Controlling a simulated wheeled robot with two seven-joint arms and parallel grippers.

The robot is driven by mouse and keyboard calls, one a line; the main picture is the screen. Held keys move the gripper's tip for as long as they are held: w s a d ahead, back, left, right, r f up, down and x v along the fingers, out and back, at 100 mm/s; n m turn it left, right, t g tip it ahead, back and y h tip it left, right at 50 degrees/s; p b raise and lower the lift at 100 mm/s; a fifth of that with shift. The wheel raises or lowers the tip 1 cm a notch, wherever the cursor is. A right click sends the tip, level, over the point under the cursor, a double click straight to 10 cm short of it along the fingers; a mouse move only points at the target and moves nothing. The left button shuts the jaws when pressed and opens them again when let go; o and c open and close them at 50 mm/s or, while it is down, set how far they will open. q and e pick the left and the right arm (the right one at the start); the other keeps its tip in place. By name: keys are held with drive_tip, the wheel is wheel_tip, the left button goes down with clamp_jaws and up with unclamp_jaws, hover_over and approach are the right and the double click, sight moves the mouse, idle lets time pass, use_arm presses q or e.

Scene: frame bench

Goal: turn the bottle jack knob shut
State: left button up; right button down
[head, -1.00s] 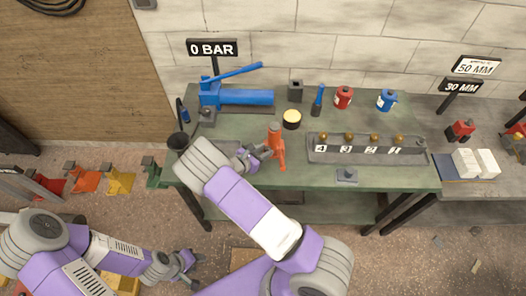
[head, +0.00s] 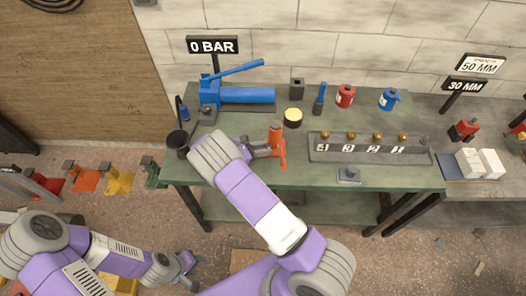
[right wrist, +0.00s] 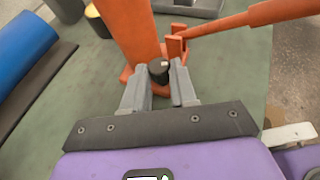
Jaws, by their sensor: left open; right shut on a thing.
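The orange bottle jack (head: 276,138) stands upright on the green bench, its handle pointing toward the front edge. In the right wrist view its body (right wrist: 130,30) rises just beyond my fingers, with a small dark knob (right wrist: 158,71) low on its side. My right gripper (right wrist: 160,82) is shut on this knob, one finger on each side. In the head view my right gripper (head: 264,150) reaches the jack from the left. My left gripper (head: 188,268) is open and empty, low over the floor, well away from the bench.
A blue pump (head: 240,95) lies behind the jack, near a yellow-topped can (head: 293,117). A grey numbered rail (head: 368,157) lies to the right. The sign (head: 213,45) reads 0 BAR.

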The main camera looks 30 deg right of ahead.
drive_tip(key=shift+w+m+g+b, duration=0.25)
drive_tip(key=shift+m+g+b, duration=0.6)
drive_tip(key=shift+m+g, duration=0.35)
drive_tip(key=c, duration=0.9)
unclamp_jaws()
drive_tip(key=v, duration=0.7)
drive_tip(key=shift+w+a+r, duration=0.15)
drive_tip(key=shift+w, duration=0.05)
drive_tip(key=shift+c, duration=0.4)
